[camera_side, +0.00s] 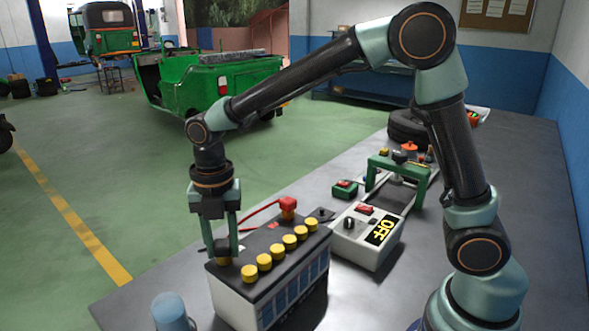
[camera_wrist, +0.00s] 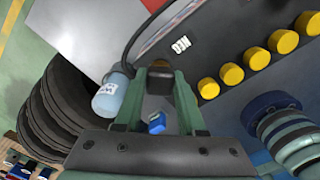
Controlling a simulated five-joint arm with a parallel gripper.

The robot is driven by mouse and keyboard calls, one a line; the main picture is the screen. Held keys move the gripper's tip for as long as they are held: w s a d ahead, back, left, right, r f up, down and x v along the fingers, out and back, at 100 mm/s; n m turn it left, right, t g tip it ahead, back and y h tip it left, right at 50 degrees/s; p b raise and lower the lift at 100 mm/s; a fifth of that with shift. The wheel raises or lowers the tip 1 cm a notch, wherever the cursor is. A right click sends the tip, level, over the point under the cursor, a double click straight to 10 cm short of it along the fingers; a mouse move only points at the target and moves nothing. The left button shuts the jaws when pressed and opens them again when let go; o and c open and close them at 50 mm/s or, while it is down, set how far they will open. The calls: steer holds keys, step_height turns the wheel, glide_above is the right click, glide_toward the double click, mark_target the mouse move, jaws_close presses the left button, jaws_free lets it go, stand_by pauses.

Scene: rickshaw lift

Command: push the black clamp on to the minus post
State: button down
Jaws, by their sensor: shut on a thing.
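The battery (camera_side: 268,290) has a dark top, pale sides with blue panels and a row of yellow caps. My gripper (camera_side: 221,250) points down at the battery's near left corner, with its fingertips low at the top surface. In the wrist view, my gripper (camera_wrist: 160,88) is shut on the black clamp (camera_wrist: 158,78), which sits between the two green fingers. A white NEG label (camera_wrist: 180,46) shows on the battery top beside it. A red clamp (camera_side: 288,204) stands at the battery's far end.
A blue-grey bottle (camera_side: 170,311) stands near the battery's front left. A dark cable (camera_wrist: 133,42) curves past the fingers. Yellow caps (camera_wrist: 232,76) line the battery top.

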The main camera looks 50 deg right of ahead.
steer(key=shift+r, duration=0.15)
steer(key=shift+r, duration=0.3)
steer(key=shift+r, duration=0.35)
steer(key=shift+r, duration=0.35)
steer(key=shift+r, duration=0.15)
steer(key=shift+f, duration=1.35)
stand_by(2.4)
steer(key=shift+c, duration=0.9)
jaws_free()
steer(key=shift+r, duration=0.1)
